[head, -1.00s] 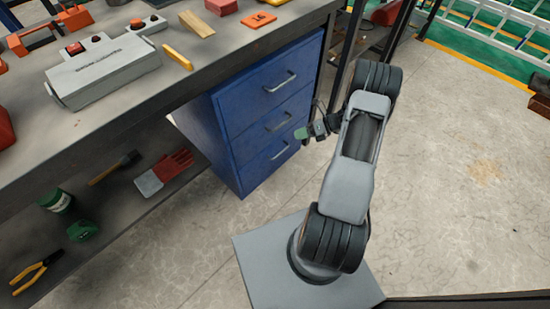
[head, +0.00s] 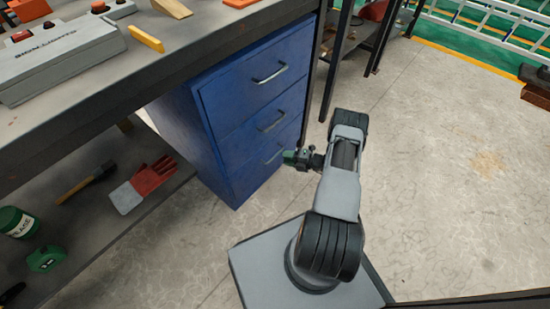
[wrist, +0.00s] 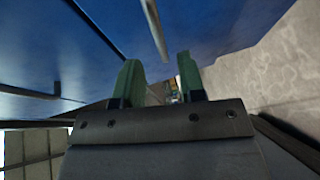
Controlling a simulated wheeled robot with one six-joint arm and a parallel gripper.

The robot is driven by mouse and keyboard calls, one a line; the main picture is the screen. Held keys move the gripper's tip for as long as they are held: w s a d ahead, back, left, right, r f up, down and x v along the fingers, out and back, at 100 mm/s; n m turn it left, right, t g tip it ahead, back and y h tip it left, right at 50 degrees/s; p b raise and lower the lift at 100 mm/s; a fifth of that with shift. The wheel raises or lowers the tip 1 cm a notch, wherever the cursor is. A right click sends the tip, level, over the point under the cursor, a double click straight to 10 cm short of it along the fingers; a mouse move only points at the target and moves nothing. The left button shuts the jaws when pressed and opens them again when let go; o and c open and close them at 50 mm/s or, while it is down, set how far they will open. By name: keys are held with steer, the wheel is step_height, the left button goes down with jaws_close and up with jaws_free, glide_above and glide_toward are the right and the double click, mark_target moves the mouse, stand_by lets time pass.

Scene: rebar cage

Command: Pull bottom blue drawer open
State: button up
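The blue cabinet has three stacked drawers, all looking shut. The bottom blue drawer (head: 250,177) has a thin metal bar handle (head: 273,157). My gripper (head: 289,157), with green fingertips, is at the right end of this handle in the head view. In the wrist view my gripper (wrist: 160,72) has its two green fingers apart with nothing between them. A metal bar handle (wrist: 153,30) runs over the blue front, its near end just beyond the gap between the fingertips. I cannot tell whether the fingers touch it.
The workbench (head: 110,75) overhangs the cabinet on the left. Open concrete floor (head: 440,180) lies to the right. A dark bench leg (head: 330,70) stands at the cabinet's right.

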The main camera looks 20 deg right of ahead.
mark_target(276, 156)
steer(key=shift+b+x, duration=0.65)
steer(key=shift+x, duration=2.4)
jaws_close()
